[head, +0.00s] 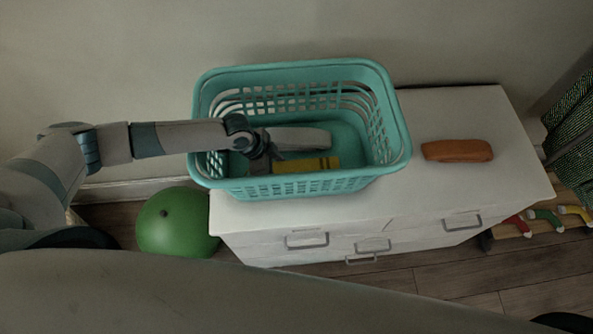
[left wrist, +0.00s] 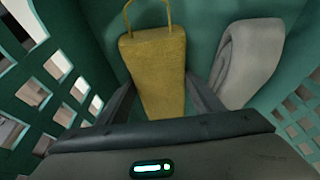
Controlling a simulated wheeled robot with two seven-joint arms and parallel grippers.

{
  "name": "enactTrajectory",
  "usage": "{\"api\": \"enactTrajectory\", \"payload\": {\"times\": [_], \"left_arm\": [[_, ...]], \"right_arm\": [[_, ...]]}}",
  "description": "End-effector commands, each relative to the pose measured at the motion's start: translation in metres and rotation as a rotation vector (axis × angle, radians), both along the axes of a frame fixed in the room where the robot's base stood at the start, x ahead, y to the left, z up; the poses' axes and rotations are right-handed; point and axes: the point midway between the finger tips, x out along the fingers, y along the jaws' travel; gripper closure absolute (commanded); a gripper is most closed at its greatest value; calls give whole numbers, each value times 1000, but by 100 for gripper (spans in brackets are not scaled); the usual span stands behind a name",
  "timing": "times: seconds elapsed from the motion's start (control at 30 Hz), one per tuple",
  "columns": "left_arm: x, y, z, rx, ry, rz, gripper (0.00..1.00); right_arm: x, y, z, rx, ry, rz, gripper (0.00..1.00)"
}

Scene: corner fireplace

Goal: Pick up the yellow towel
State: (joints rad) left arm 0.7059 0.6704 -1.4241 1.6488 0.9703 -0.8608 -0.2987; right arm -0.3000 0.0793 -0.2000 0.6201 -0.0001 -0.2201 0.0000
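The yellow towel (head: 306,164) lies folded inside the teal basket (head: 300,72), near its front wall. In the left wrist view the yellow towel (left wrist: 155,65) fills the middle, with a loop at its far end. My left gripper (head: 262,158) reaches down into the basket from the left. In the left wrist view its fingers (left wrist: 160,85) are apart, one along each side of the towel; firm contact cannot be told. A grey towel (head: 300,138) lies behind the yellow one; it also shows at right in the left wrist view (left wrist: 250,65). My right gripper is out of view.
The basket stands on a white drawer unit (head: 440,195) against a wall. A folded orange-brown item (head: 458,150) lies on its top at right, with bare surface around it. A green ball (head: 175,223) is on the floor at left. The basket walls close in around my left gripper.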

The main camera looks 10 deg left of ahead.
Motion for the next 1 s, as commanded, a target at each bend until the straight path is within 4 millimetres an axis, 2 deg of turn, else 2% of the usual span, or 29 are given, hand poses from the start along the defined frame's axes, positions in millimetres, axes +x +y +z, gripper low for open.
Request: {"api": "enactTrajectory", "payload": {"times": [0.47, 0.67, 1.0], "left_arm": [[1, 0, 7, -2, -1, -1, 67], [1, 0, 28, -2, -5, -2, 67], [1, 0, 82, -2, -5, -2, 67]], "right_arm": [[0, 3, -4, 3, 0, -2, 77], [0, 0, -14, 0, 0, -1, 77], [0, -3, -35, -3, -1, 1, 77]]}}
